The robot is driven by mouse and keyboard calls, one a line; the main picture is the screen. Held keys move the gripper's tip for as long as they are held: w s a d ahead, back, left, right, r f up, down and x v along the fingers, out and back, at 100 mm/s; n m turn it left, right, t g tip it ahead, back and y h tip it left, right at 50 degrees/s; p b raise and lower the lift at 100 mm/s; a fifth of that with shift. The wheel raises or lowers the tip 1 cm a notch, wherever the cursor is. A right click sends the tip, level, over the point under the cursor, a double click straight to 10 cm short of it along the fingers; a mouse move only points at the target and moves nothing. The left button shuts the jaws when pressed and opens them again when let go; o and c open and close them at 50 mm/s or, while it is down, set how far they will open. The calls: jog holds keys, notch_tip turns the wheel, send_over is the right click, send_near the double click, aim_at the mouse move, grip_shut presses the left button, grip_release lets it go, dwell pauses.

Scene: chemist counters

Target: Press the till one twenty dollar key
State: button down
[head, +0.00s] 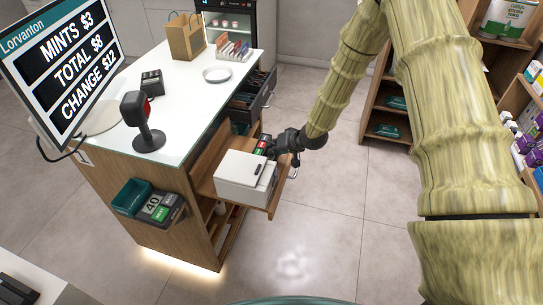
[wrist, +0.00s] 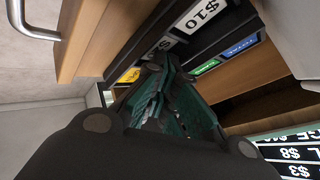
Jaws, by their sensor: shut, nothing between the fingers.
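The till (head: 246,178) is a white box with dark keys on a pulled-out wooden shelf of the counter. My gripper (head: 272,148) is shut and empty at the till's key end. In the wrist view my dark and teal fingers (wrist: 160,66) point at the key panel. A white key marked $10 (wrist: 202,14) shows clear at the top. A second white key (wrist: 164,45) lies right at my fingertips, its label partly hidden. I cannot read it as one or twenty dollars, nor tell whether the fingertips touch it. Yellow (wrist: 130,75), green (wrist: 205,67) and blue (wrist: 240,46) keys lie around.
The price screen (head: 68,60) reads mints $3, total $8, change $12. An open drawer (head: 250,95) is behind the till. Floor right of it is clear.

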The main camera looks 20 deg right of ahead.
jog(key=shift+r, duration=0.1)
jog(key=shift+r+p, duration=0.65)
jog(key=shift+r, duration=0.05)
jog(key=shift+r+p, duration=1.85)
jog(key=shift+r, duration=0.7)
